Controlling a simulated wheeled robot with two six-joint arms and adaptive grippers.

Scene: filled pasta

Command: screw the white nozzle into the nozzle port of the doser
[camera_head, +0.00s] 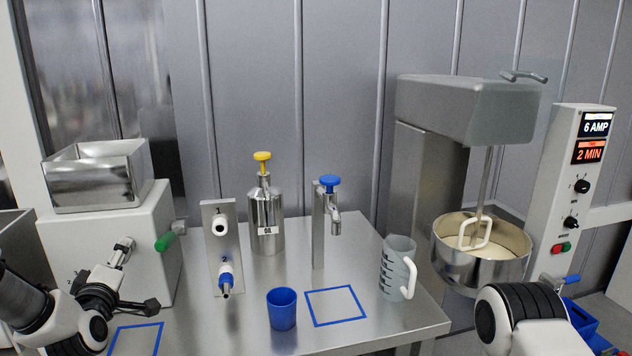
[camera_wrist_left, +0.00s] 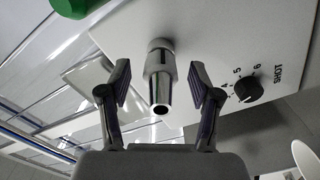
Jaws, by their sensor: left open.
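The doser (camera_head: 150,225) is the white machine with a steel hopper at the left. In the left wrist view, a nozzle with a pale collar and a tapered steel tip (camera_wrist_left: 160,85) stands out from the doser's white face (camera_wrist_left: 235,40). It sits at the port and its open end faces the camera. How far it is screwed in cannot be told. My left gripper (camera_head: 135,282) is open in front of the doser. Its fingers (camera_wrist_left: 160,78) are on either side of the nozzle, with gaps on both sides. My right arm shows at the lower right, but its gripper is not visible.
A stand (camera_head: 212,262) has a bare white holder at 1 and a blue-collared nozzle (camera_head: 226,280) at 2. A blue cup (camera_head: 282,310), a measuring jug (camera_head: 397,270), a yellow-topped bottle (camera_head: 267,215) and a mixer (camera_head: 425,150) stand farther right. A dial (camera_wrist_left: 249,90) is beside the fingers.

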